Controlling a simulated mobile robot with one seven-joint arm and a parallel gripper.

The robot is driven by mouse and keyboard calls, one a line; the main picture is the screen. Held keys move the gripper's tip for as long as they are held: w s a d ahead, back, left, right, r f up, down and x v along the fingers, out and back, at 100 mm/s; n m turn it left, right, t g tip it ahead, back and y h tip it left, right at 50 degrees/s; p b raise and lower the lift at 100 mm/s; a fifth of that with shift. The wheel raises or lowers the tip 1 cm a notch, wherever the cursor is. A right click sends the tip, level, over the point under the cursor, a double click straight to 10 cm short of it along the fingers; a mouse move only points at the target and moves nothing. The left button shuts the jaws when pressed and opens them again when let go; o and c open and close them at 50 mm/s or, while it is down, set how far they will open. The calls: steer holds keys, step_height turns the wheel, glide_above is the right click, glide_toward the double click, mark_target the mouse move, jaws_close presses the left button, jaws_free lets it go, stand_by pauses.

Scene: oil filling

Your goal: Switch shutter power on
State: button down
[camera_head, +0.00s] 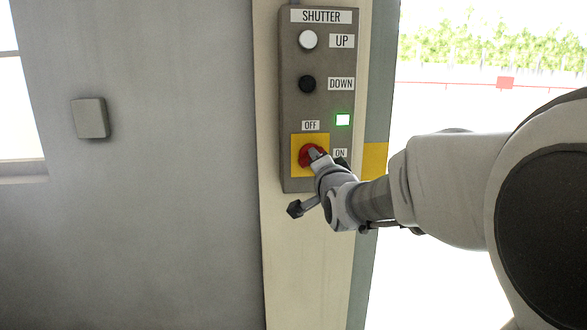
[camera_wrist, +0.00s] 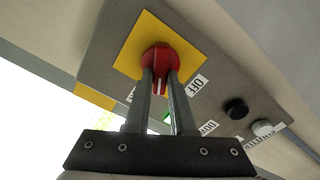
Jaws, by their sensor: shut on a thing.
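The shutter control box (camera_head: 290,110) is mounted on the pale post. It carries a red rotary switch (camera_head: 305,157) on a yellow plate (camera_head: 297,142), with OFF and ON labels beside it. A small indicator (camera_head: 343,120) above the ON label glows green. My gripper (camera_head: 316,156) is at the red switch and partly hides it. In the wrist view my gripper (camera_wrist: 162,78) has its two fingers on either side of the grip of the red switch (camera_wrist: 159,58), shut on it. Which label the switch points to is hard to tell.
Above the switch are a white UP button (camera_head: 308,39) and a black DOWN button (camera_head: 307,84). A small grey wall plate (camera_head: 90,118) is on the left wall. To the right is a bright opening to the outside, with my arm across it.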

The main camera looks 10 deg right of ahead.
steer(key=m+b, duration=0.1)
steer(key=m, duration=0.2)
steer(key=m+b, duration=0.1)
steer(key=m, duration=0.1)
steer(key=shift+f+m, duration=0.2)
steer(key=shift+m, duration=0.2)
stand_by(0.4)
steer(key=c, duration=0.8)
jaws_free()
steer(key=shift+o, duration=0.2)
steer(key=s+p, duration=0.2)
steer(key=s, duration=1.5)
steer(key=shift+s, duration=0.2)
